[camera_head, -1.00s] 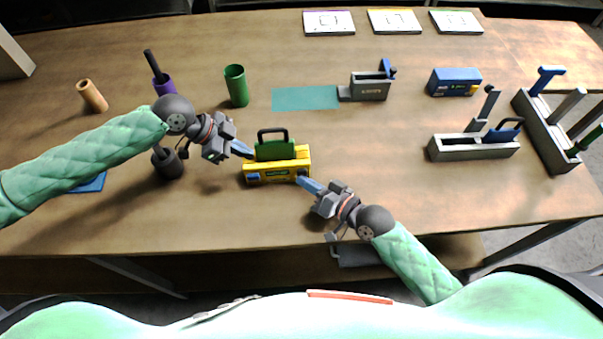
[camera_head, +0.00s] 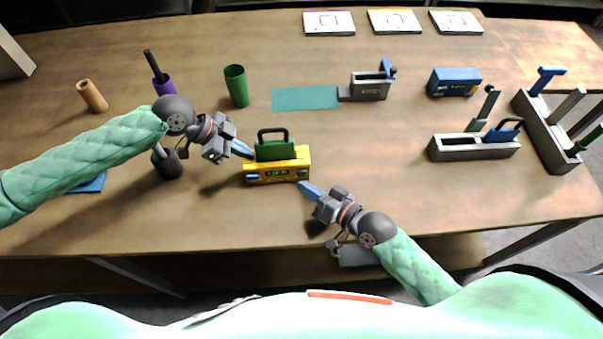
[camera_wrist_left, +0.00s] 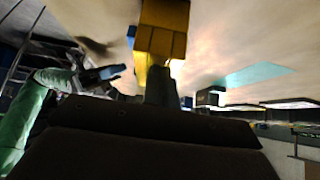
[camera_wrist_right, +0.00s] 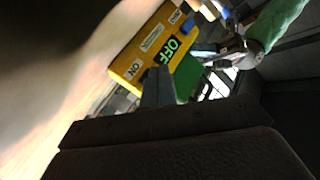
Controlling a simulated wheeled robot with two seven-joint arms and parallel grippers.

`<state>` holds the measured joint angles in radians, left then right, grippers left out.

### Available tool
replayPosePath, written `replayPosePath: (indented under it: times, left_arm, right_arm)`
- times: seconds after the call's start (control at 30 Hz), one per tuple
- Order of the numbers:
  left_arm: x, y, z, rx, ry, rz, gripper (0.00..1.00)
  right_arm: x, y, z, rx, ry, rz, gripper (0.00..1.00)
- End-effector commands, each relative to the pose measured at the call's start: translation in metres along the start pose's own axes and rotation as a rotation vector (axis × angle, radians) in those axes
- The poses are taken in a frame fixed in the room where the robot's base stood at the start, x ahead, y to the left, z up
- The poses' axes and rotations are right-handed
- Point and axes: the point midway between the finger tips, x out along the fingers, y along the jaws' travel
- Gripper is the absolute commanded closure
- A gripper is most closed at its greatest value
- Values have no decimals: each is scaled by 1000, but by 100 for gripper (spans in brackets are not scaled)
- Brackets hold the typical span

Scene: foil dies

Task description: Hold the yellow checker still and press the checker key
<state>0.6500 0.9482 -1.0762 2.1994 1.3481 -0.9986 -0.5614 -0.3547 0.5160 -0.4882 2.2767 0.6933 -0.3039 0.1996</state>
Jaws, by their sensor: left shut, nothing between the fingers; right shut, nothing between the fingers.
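The yellow checker (camera_head: 306,160) stands on the table in front of me, with a green handled piece (camera_head: 275,151) in its top. Its front has a small lit display, which reads OFF in the right wrist view (camera_wrist_right: 170,50), and a label ON to one side. My left gripper (camera_head: 248,153) is shut and empty, its tips at the checker's left rear side; contact is unclear. The checker's yellow side fills the top of the left wrist view (camera_wrist_left: 163,30). My right gripper (camera_head: 304,187) is shut and empty, its tips just in front of the checker's right front corner.
A black holder (camera_head: 167,163) stands left of the checker, under my left forearm. A grey fixture (camera_head: 370,88), a blue box (camera_head: 454,82) and a grey tray (camera_head: 472,148) stand to the right.

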Motion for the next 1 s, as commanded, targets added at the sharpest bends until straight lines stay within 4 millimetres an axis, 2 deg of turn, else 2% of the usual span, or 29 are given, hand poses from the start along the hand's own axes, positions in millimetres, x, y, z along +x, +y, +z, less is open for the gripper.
replayPosePath:
  times: [0.27, 1.0]
  left_arm:
    - [1, 0, 2, -2, -2, 2, 100]
    - [2, 0, 2, -2, -2, 2, 100]
  right_arm:
    - [-1, -1, 2, 0, -1, 0, 100]
    - [-40, -28, 30, 0, -1, 0, 100]
